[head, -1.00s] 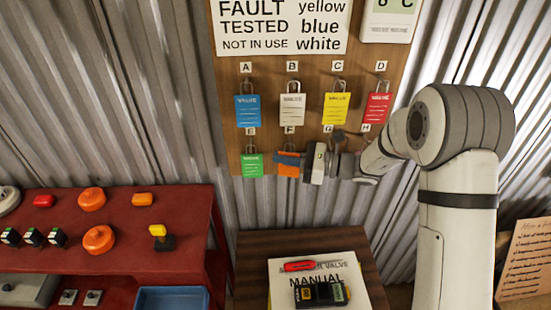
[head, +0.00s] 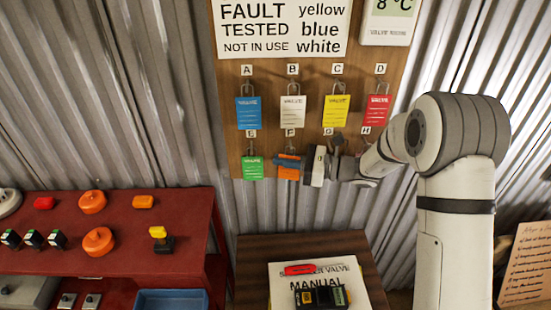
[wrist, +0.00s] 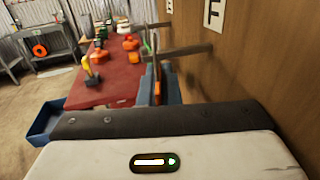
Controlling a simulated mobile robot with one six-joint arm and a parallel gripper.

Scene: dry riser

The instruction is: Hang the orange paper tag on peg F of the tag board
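The orange paper tag (head: 288,174) is at peg F in the lower row of the tag board (head: 310,193), below the F label (head: 290,133). Its lower part shows and its upper part is covered by my gripper (head: 287,162). In the wrist view the orange tag (wrist: 157,88) shows nearly edge-on just ahead of my gripper, close to the board on the right. My blue fingertips are at the tag's upper part. The frames do not show whether they press on it.
A green tag (head: 252,168) hangs on E, close to the left. Blue, white (head: 292,111), yellow and red tags hang in the row above. My arm covers the area around G and H. A red bench (head: 130,215) and a small wooden table (head: 300,244) stand below.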

